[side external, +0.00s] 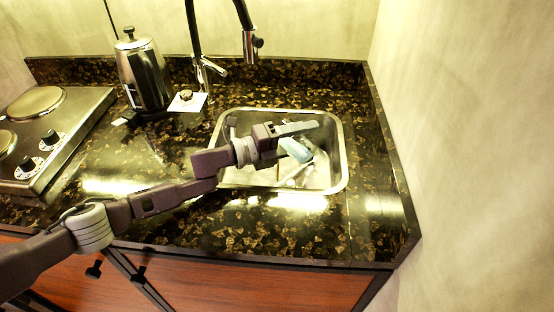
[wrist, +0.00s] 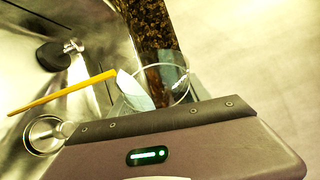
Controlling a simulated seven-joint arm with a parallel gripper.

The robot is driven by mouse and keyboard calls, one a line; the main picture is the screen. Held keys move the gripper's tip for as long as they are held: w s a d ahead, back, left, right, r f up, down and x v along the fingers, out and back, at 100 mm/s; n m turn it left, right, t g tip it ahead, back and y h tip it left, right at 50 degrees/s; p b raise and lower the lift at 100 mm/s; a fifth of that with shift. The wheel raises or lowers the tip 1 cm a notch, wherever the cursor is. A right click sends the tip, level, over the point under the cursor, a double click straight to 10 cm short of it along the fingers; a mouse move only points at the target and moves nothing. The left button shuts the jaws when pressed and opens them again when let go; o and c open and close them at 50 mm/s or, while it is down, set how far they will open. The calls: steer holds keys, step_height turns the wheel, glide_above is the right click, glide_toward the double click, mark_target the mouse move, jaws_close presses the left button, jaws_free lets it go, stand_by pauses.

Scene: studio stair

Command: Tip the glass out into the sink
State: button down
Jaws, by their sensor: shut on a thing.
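My gripper (side external: 306,138) is over the sink (side external: 343,165), its fingers spread apart around the clear glass. In the wrist view the glass (wrist: 167,84) shows as a thin transparent rim between the two pale fingertips, and the gripper is shut on it. Most of the glass is hidden behind the gripper body there. In the side view it is hard to make out against the bright sink. I cannot tell its exact tilt or whether anything is in it. A yellow stick (wrist: 62,93) shows beside the glass in the wrist view.
The black tap (side external: 250,45) arches behind the sink. A steel kettle (side external: 143,75) and a small white card (side external: 187,102) stand to the left, with the cooktop (side external: 75,130) beyond. A wall rises close on the right. The drain (wrist: 45,134) shows in the wrist view.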

mark_target(312, 157)
steer(key=shift+w+a+r+n+p, duration=0.1)
steer(key=shift+r+n+p, duration=0.3)
steer(key=shift+n, duration=0.2)
stand_by(0.6)
steer(key=shift+f, duration=0.1)
steer(key=shift+s+d+f+m, duration=0.4)
steer(key=shift+f+m, duration=0.1)
steer(key=shift+m, duration=0.5)
steer(key=shift+s+d+f+m+y+b, duration=0.2)
steer(key=shift+d+f+m+y+b, duration=0.1)
steer(key=shift+m+b, duration=0.25)
steer(key=m+y+b, duration=0.1)
steer(key=m, duration=0.2)
steer(key=s+d+m+y+b, duration=0.1)
steer(key=m+b, duration=0.1)
steer(key=m, duration=0.1)
steer(key=s+d+m+t+y+b, duration=0.1)
steer(key=m, duration=0.2)
steer(key=shift+s+d+f+y+b, duration=0.15)
steer(key=shift+s+f+y+b, duration=0.05)
steer(key=shift+f+y+b, duration=0.1)
steer(key=shift+s+d+f+m+t+b, duration=0.1)
steer(key=shift+s+d+m+t+b, duration=0.15)
steer(key=shift+m+t+b, duration=0.15)
steer(key=shift+s+d+r+m+y+b, duration=0.15)
steer(key=shift+r+m+y+b, duration=0.15)
steer(key=shift+m+y+b, duration=0.2)
